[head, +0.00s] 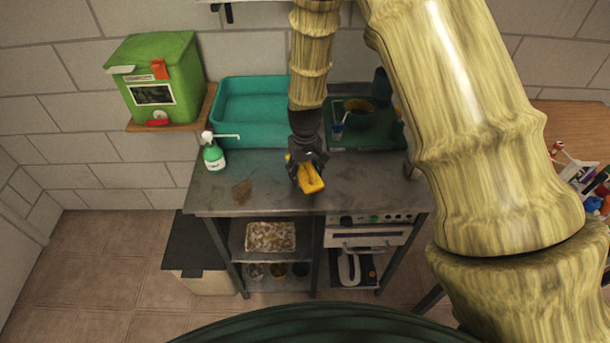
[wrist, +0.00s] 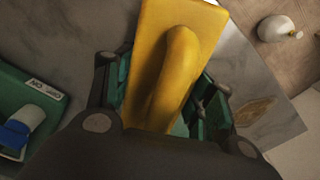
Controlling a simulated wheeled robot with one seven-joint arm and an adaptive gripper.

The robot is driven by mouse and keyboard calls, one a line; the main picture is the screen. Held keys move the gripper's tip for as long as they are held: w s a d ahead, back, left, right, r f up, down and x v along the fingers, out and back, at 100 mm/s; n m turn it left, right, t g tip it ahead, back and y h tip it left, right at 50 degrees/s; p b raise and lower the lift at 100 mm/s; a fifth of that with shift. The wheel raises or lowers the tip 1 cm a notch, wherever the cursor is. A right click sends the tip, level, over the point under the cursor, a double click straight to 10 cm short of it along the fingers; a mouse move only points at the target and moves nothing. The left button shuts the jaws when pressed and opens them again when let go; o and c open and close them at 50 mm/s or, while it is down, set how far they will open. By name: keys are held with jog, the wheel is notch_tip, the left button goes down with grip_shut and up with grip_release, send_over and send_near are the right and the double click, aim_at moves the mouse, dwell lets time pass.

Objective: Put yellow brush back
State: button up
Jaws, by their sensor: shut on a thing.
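The yellow brush (head: 311,179) is held in my gripper (head: 305,167), over the front middle of the grey workbench. In the wrist view the yellow brush (wrist: 178,65) fills the middle, with its raised handle between the dark fingers of my gripper (wrist: 165,95). The fingers are shut on it. Its underside is hidden, and I cannot tell how far it is above the bench top.
A teal basin (head: 253,136) stands at the back left of the workbench (head: 220,190). A green tray (head: 385,138) with pots is at the back right. A spray bottle (head: 213,157) stands at the left, near a brown patch (head: 242,191). The front right of the bench is clear.

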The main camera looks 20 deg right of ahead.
jog(key=shift+f+p, duration=0.4)
jog(key=shift+f, duration=0.7)
jog(key=shift+f, duration=0.2)
jog(key=o, duration=1.1)
jog(key=shift+o, duration=0.2)
jog(key=shift+r, duration=0.1)
jog(key=shift+r, duration=0.1)
jog(key=shift+r+b, duration=2.05)
jog(key=shift+r, duration=4)
